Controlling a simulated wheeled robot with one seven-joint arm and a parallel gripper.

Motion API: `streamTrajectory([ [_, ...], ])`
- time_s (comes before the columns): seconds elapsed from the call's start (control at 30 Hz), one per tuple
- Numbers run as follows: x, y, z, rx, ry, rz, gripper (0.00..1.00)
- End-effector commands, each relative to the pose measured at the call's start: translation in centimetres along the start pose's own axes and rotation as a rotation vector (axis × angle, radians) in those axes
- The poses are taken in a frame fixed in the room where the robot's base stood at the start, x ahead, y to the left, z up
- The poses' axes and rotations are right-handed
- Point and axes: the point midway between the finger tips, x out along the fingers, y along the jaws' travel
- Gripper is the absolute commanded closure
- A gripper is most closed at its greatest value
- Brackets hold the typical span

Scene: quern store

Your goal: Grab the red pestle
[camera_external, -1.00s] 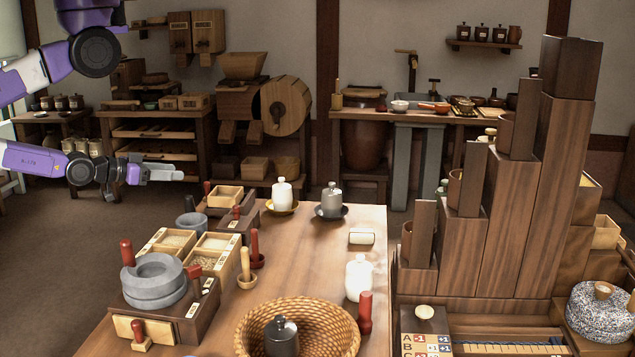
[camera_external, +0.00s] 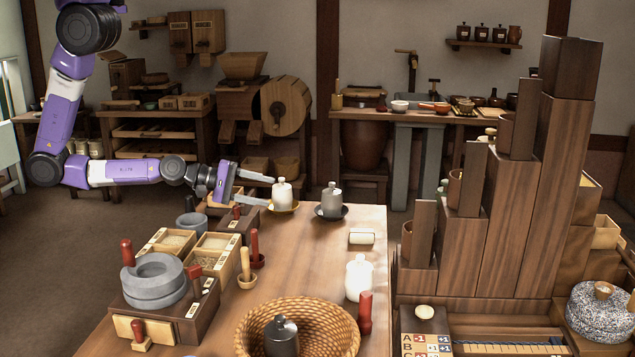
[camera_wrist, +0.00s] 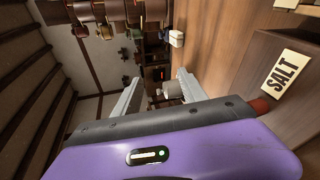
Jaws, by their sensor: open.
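My gripper (camera_external: 266,186) is open and empty above the table's far left corner, close to a white lidded jar. Both fingers show in the wrist view (camera_wrist: 160,82) with nothing gripped. A thicker red pestle-like piece (camera_external: 365,312) stands upright right of the basket. I cannot tell which one the task names.
A white jar (camera_external: 283,192) and grey jar (camera_external: 331,200) stand on saucers at the table's far end. A pale pestle (camera_external: 245,264), grain boxes and a stone quern (camera_external: 158,280) line the left edge. A basket (camera_external: 252,325) is in front. The table's middle is clear.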

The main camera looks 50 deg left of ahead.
Motion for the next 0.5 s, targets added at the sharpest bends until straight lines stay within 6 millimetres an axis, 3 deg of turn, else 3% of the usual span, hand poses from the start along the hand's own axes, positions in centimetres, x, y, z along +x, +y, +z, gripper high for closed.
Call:
streamTrajectory([
  [0.03,2.3,0.1,2.1,-0.097,-0.065,-0.021,0.5],
  [0.17,7.0,-0.3,8.2,-0.376,-0.222,-0.118,0.5],
  [0.2,8.3,-0.4,10.5,-0.467,-0.272,-0.159,0.5],
  [0.37,12.3,-1.2,20.1,-0.77,-0.437,-0.359,0.5],
  [0.5,14.9,-3.5,27.8,-0.924,-0.51,-0.568,0.5],
])
